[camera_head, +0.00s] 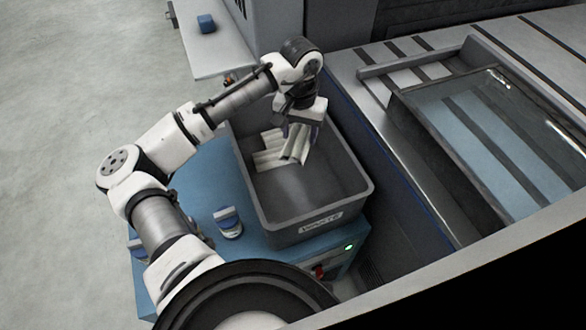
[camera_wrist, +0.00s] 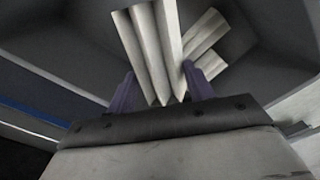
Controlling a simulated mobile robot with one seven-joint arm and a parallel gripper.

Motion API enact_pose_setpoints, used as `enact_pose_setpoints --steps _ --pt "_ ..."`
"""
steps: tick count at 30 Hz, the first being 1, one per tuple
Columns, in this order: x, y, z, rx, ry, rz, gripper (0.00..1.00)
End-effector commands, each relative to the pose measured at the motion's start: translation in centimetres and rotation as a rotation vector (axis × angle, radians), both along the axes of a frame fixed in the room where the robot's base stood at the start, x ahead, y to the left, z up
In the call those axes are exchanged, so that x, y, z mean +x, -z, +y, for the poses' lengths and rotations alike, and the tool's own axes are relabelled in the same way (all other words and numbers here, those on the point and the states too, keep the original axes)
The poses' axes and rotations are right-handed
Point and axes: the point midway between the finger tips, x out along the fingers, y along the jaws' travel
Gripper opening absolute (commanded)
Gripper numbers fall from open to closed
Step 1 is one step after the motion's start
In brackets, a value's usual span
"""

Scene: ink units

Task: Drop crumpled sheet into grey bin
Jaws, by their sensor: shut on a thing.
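The crumpled sheet (camera_head: 297,147) is off-white with sharp pleats. In the wrist view the sheet (camera_wrist: 152,45) stands between the two purple fingers of my gripper (camera_wrist: 155,92). My gripper (camera_head: 301,128) points down inside the opening of the grey bin (camera_head: 352,205), near its back end, and is shut on the sheet. The bin has a label on its front wall. The sheet is at or below the rim; I cannot tell whether it touches the bin floor.
More pleated off-white paper (camera_head: 266,158) lies in the bin beside the held sheet. The bin stands on a blue cabinet (camera_head: 195,200) with a small blue-and-white object (camera_head: 228,222) on top. A machine with a glass-topped tray (camera_head: 490,130) stands close on the right.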

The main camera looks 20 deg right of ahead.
Motion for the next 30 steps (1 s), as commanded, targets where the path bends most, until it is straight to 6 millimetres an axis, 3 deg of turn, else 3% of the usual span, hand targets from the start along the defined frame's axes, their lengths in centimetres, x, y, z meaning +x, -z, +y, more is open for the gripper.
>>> enact_pose_setpoints --steps 5,6,12,23,30 --pt "0.0 -0.1 0.0 0.0 0.0 0.0 0.3" --pt "0.0 -0.1 0.0 0.0 0.0 0.0 0.55" --pt "0.0 -0.1 0.0 0.0 0.0 0.0 0.77" --pt "0.0 -0.8 -0.1 -0.001 0.001 -0.001 0.77" --pt "0.0 -5.4 -0.1 -0.002 0.001 -0.002 0.77"
